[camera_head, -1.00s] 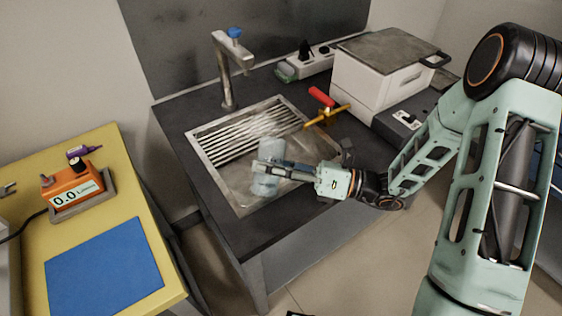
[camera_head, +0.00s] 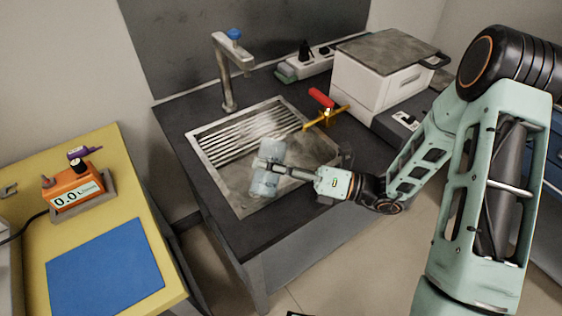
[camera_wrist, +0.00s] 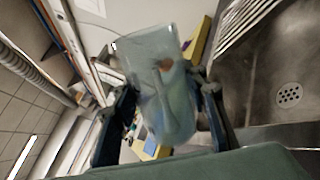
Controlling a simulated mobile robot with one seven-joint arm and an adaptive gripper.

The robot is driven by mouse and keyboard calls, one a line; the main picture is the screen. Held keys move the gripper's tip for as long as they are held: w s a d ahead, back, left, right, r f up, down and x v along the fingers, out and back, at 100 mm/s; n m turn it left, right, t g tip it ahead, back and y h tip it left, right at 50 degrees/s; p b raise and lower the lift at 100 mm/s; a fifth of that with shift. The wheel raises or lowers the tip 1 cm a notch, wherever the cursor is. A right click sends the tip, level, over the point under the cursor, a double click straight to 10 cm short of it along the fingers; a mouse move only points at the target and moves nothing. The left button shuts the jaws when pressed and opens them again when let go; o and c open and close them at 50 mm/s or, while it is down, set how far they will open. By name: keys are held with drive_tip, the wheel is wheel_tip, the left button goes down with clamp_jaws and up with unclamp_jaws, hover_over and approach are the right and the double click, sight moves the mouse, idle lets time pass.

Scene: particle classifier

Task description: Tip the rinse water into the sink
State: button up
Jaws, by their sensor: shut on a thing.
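A clear, bluish see-through container (camera_head: 266,178) is held over the front part of the metal sink (camera_head: 232,192). It leans slightly in the head view. My gripper (camera_head: 270,165) is shut on its side, reaching in from the right. In the wrist view the container (camera_wrist: 160,85) sits between the two dark fingers of my gripper (camera_wrist: 165,112), and that picture is strongly rolled. The sink's drain (camera_wrist: 288,95) shows to the right of the container there. I cannot make out a water level or any stream of water.
A faucet (camera_head: 229,75) with a blue knob stands behind the sink. A red-handled yellow tool (camera_head: 325,108) lies at the sink's right edge. A white box (camera_head: 385,75) stands at the back right. A yellow table (camera_head: 110,210) with an orange device (camera_head: 75,192) is at the left.

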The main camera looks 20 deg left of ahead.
drive_tip(key=shift+r+m, duration=0.25)
drive_tip(key=shift+m, duration=0.15)
drive_tip(key=shift+f+m+t, duration=0.25)
drive_tip(key=shift+f+m, duration=0.05)
drive_tip(key=shift+m, duration=0.65)
drive_tip(key=shift+f+m+t, duration=0.25)
drive_tip(key=shift+m, duration=0.7)
idle(0.5)
drive_tip(key=shift+w+r+m+p, duration=0.6)
drive_tip(key=shift+m+p, duration=0.4)
drive_tip(key=shift+p, duration=0.55)
drive_tip(key=shift+w+f+m+t+p, duration=0.3)
drive_tip(key=shift+f+m+p, duration=0.1)
drive_tip(key=shift+m+p, duration=0.55)
idle(0.8)
drive_tip(key=shift+w+r+m+p, duration=0.15)
drive_tip(key=shift+r+m+p, duration=0.15)
drive_tip(key=shift+m+p, duration=0.5)
drive_tip(key=shift+w+r+m+p, duration=0.15)
drive_tip(key=shift+r+m+p, duration=0.15)
drive_tip(key=shift+m+p, duration=0.4)
idle(0.4)
